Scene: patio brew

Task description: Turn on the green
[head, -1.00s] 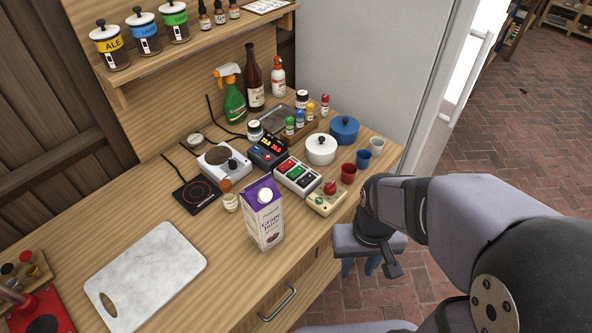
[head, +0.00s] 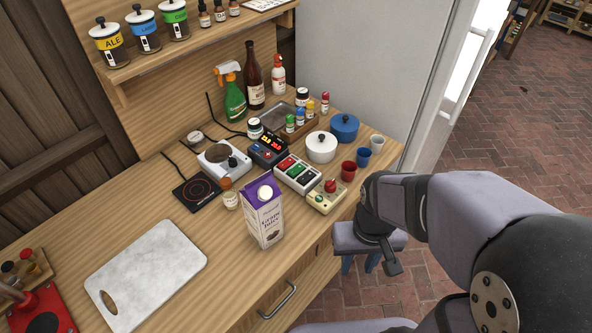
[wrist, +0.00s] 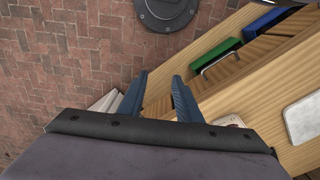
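A white switch box (head: 283,178) with a red, a green and a black switch in a row stands on the wooden counter in the head view. The green switch (head: 297,173) is the middle one. I cannot tell which way it is tipped. My gripper (head: 360,266) hangs off the counter's front edge, to the right of and nearer than the switch box, apart from it. In the wrist view my gripper (wrist: 159,78) has its two blue fingers spread with nothing between them. I cannot make out the switch box in the wrist view.
A beige box with a red knob (head: 330,186) sits right of the switch box. A grape juice carton (head: 264,218) stands in front. Red (head: 348,171) and blue (head: 363,157) cups and a white pot (head: 321,148) are close by. A marble board (head: 147,273) lies left.

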